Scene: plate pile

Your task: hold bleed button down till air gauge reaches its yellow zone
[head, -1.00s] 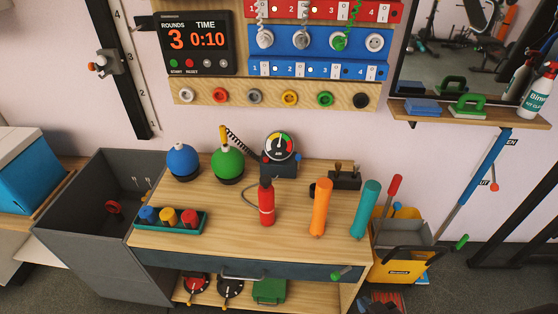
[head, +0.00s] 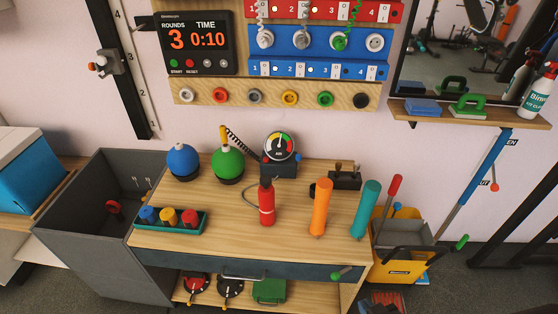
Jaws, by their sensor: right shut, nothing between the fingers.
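The air gauge (head: 280,146) stands at the back of the wooden bench, on a dark block (head: 279,171). Its round dial has a band with green, yellow and red parts. The needle looks close to upright; its exact zone is too small to tell. I see neither gripper in the head view.
A dark lever box (head: 345,178) is right of the gauge. A blue ball (head: 182,161) and a green tray (head: 198,222) are left.

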